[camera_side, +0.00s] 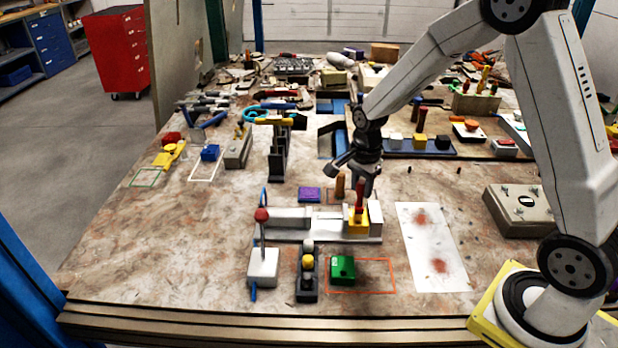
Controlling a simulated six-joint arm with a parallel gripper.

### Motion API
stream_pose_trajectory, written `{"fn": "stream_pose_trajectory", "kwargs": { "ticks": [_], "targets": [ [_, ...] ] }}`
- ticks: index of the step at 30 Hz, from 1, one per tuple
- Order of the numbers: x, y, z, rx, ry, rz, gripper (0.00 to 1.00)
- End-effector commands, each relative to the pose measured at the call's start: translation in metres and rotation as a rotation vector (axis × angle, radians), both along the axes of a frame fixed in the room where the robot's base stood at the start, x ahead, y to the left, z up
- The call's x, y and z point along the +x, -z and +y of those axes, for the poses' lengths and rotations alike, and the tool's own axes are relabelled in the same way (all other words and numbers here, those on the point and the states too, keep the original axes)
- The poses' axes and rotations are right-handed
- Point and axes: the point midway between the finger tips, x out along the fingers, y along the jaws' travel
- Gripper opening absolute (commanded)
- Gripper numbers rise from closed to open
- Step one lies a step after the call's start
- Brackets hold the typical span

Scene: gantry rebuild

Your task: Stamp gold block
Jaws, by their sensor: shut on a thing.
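A yellow-gold block (352,226) sits at the right end of a pale grey vise-like fixture (318,237). My gripper (361,184) points down above it and is shut on the upper part of a red-handled stamp (360,198). The stamp stands upright over the gold block. Whether its lower end touches the block I cannot tell. Another yellow block (420,142) sits on a blue tray (394,153) at the back right, between a white and a black block.
A brown-handled tool (340,185) stands just behind the stamp. A white sheet with red blotches (430,255) lies to the right. In front are a green block (342,269), a button box (307,275) and a red-knobbed lever box (263,268). A purple block (309,194) lies behind the fixture.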

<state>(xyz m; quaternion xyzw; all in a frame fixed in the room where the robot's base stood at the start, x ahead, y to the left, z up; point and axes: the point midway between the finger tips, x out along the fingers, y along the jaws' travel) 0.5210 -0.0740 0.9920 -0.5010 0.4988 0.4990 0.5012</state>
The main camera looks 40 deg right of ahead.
Motion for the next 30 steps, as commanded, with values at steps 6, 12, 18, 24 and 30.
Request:
{"fn": "stream_pose_trajectory", "kwargs": {
  "ticks": [6,12,18,24,30],
  "targets": [
    [0.0001,0.0009,0.0,0.0,0.0,0.0,0.01],
    [0.0001,0.0027,0.0,0.0,0.0,0.0,0.01],
    [0.0001,0.0044,0.0,0.0,0.0,0.0,0.01],
    [0.0001,0.0061,0.0,0.0,0.0,0.0,0.01],
    [0.0001,0.0077,0.0,0.0,0.0,0.0,0.01]
  ]
}}
